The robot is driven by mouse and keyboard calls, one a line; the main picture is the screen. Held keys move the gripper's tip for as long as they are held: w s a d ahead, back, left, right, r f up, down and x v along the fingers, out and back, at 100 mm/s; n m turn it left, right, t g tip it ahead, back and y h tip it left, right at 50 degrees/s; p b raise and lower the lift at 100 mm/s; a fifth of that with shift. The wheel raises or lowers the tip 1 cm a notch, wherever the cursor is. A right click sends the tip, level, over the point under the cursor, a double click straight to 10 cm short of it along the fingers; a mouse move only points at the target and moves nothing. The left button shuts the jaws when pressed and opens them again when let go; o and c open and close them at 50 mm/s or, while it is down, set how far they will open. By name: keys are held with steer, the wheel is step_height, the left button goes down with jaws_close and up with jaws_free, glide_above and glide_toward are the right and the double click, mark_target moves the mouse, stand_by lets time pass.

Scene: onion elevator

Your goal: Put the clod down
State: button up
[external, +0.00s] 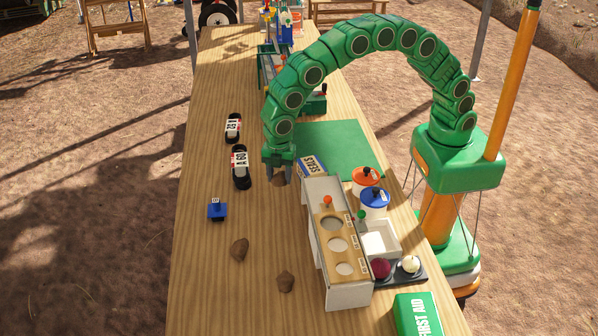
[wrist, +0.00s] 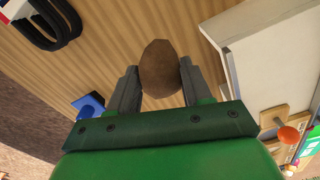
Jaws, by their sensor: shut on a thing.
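My gripper (external: 279,168) points down over the wooden table, at the left side of the white box with round holes. It is shut on a brown clod (external: 279,181), which shows below the fingers. In the wrist view my gripper (wrist: 159,85) has a grey finger on each side of the clod (wrist: 160,66). The clod is close to the table top; I cannot tell whether it touches it. Two more brown clods lie on the table nearer the camera, one at the left (external: 239,249) and one at the right (external: 286,281).
The wooden table (external: 205,280) has free room at its front left. A white box with round holes (external: 349,291) stands right of my gripper. Black items with white labels (external: 240,167) and a small blue item (external: 217,210) lie left. A green mat (external: 345,150) lies behind the box.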

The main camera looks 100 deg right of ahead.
steer(key=s+d+r, duration=0.4)
steer(key=s, duration=0.5)
steer(key=s+d+r, duration=0.4)
steer(key=s, duration=0.4)
steer(key=s+d+r, duration=0.3)
steer(key=s+d, duration=0.1)
steer(key=s, duration=0.5)
glide_above(312, 165)
steer(key=shift+m, duration=0.3)
steer(key=shift+f, duration=6.35)
steer(key=shift+f, duration=0.1)
steer(key=o, duration=1.2)
steer(key=shift+c, duration=0.2)
